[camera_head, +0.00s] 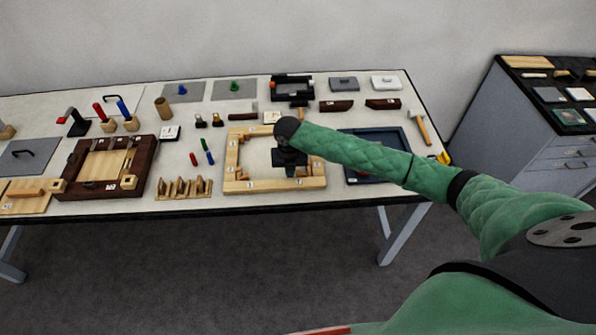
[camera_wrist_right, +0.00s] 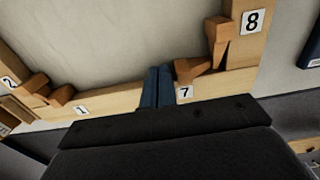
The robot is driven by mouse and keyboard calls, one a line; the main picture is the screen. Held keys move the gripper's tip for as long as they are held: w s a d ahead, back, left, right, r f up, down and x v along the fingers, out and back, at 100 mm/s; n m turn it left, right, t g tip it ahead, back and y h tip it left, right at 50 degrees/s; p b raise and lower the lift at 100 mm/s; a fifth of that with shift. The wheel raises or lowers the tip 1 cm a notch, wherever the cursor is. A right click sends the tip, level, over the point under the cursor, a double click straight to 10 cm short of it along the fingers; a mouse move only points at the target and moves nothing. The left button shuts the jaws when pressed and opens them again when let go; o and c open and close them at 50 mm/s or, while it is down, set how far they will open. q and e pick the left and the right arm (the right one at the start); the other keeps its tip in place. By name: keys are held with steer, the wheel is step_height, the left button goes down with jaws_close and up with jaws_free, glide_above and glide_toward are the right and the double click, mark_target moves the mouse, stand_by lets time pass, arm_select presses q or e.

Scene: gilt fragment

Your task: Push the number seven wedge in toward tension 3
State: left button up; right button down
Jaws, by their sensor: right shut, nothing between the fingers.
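The light wood frame (camera_head: 231,160) lies flat on the table in the head view, with numbered white labels on its bars. In the wrist view, its lower bar (camera_wrist_right: 125,95) carries the labels 1 and 7 (camera_wrist_right: 185,91). The number seven wedge (camera_wrist_right: 191,70), an orange-brown piece, sits at the inner edge of that bar near the corner, by label 7. My right gripper (camera_wrist_right: 158,87) is shut and empty, its blue fingertips just left of the wedge; I cannot tell whether they touch. In the head view the right gripper (camera_head: 290,172) is over the frame's front right part.
Another wedge (camera_wrist_right: 217,34) stands in the corner by label 8 (camera_wrist_right: 252,21); more wedges (camera_wrist_right: 60,96) sit near labels 1 and 2. A dark blue tray (camera_head: 370,178) lies right of the frame, a wooden rack (camera_head: 183,190) left. The table's front edge is close.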

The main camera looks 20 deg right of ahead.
steer(key=shift+s+d+p, duration=0.3)
steer(key=shift+d, duration=0.6)
stand_by(0.8)
steer(key=shift+w+a+r, duration=0.1)
steer(key=shift+a+r, duration=0.1)
steer(key=shift+r, duration=0.95)
steer(key=shift+a+r, duration=0.15)
steer(key=shift+r, duration=0.55)
steer(key=shift+a+r, duration=0.15)
steer(key=shift+r, duration=0.5)
